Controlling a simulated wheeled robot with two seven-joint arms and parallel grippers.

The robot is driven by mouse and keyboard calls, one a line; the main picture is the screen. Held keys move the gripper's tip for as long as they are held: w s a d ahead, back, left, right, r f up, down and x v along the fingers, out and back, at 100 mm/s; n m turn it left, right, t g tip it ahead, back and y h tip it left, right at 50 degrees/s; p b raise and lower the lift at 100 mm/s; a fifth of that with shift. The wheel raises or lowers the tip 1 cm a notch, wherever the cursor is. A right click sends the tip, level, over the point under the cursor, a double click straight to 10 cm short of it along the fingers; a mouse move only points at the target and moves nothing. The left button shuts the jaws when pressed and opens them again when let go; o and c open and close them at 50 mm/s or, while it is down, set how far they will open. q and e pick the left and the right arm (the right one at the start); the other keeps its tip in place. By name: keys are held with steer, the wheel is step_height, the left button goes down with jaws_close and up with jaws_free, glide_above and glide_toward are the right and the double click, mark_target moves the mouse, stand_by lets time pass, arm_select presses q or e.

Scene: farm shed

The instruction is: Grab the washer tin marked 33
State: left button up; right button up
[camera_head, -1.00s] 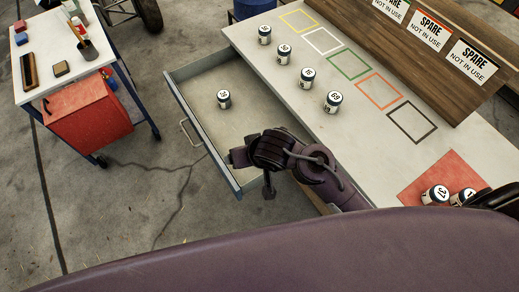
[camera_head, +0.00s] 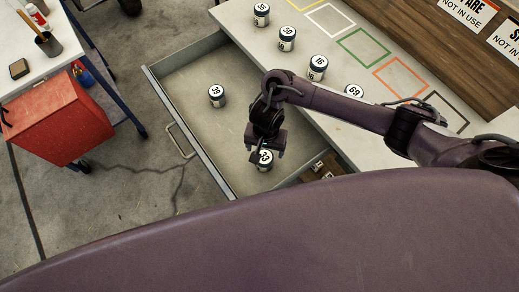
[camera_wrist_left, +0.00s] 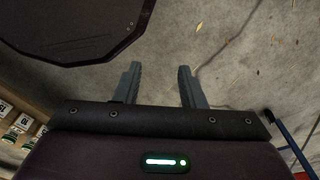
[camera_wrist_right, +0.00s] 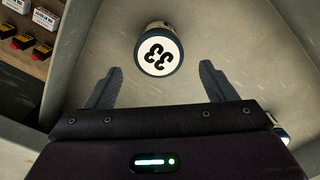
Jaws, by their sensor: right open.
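The washer tin marked 33 (camera_head: 265,158) stands in the open drawer (camera_head: 190,80), near its front right part. Its white lid with a black 33 shows in the right wrist view (camera_wrist_right: 158,52), just beyond and between the fingertips. My right gripper (camera_head: 265,150) is open above the tin and partly covers it in the head view; its two fingers also show in the right wrist view (camera_wrist_right: 160,82). It is apart from the tin's lid. My left gripper (camera_wrist_left: 160,72) is open and empty over bare floor in the left wrist view.
Another tin, seemingly marked 29 (camera_head: 217,96), stands farther back in the drawer. Several numbered tins stand on the bench top (camera_head: 345,130) beside coloured outlines. A compartment with small boxes (camera_head: 325,172) lies right of the tin. A red cabinet (camera_head: 45,120) stands at left.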

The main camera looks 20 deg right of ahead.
mark_target(265, 157)
steer(key=shift+s+f, duration=0.3)
steer(key=shift+f, duration=0.1)
steer(key=shift+s+f, duration=0.55)
steer(key=shift+f, duration=0.1)
steer(key=shift+w+a+f+b, duration=0.1)
steer(key=shift+w+f+b, duration=0.1)
steer(key=shift+f, duration=0.45)
steer(key=shift+w+a+f+b, duration=0.1)
steer(key=shift+f+b, duration=0.05)
steer(key=shift+f, duration=0.45)
step_height(265, 157, down, 2)
steer(key=shift+w+f, duration=0.1)
steer(key=shift+w, duration=0.05)
steer(key=shift+f, duration=0.15)
steer(key=c, duration=0.6)
arm_select(q)
steer(key=s, duration=0.2)
steer(key=s+f, duration=0.1)
steer(key=s, duration=0.1)
steer(key=shift+f, duration=0.15)
arm_select(e)
steer(key=c, duration=0.5)
